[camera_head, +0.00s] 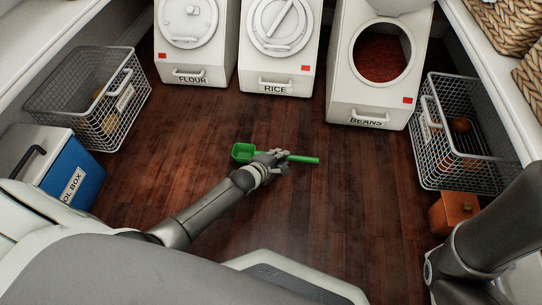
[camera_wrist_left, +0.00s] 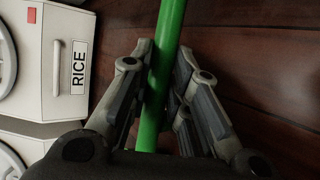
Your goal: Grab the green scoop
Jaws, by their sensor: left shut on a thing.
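The green scoop (camera_head: 243,152) shows in the head view near the middle of the wooden floor, its cup at the left and its handle reaching right. My left gripper (camera_head: 276,160) is shut on the handle, between the cup and the handle's end. In the left wrist view, the green handle (camera_wrist_left: 171,45) runs between the two fingers of my left gripper (camera_wrist_left: 163,75). The cup is out of that view. I cannot tell whether the scoop touches the floor. My right arm is at the lower right of the head view, and its gripper is out of view.
White bins labelled flour (camera_head: 195,55), rice (camera_head: 280,50) and beans (camera_head: 370,100) stand at the back; the beans bin is open. Wire baskets (camera_head: 85,100) (camera_head: 455,160) stand at both sides. A blue tool box (camera_head: 85,180) is at left, an orange-brown box (camera_head: 452,210) at right.

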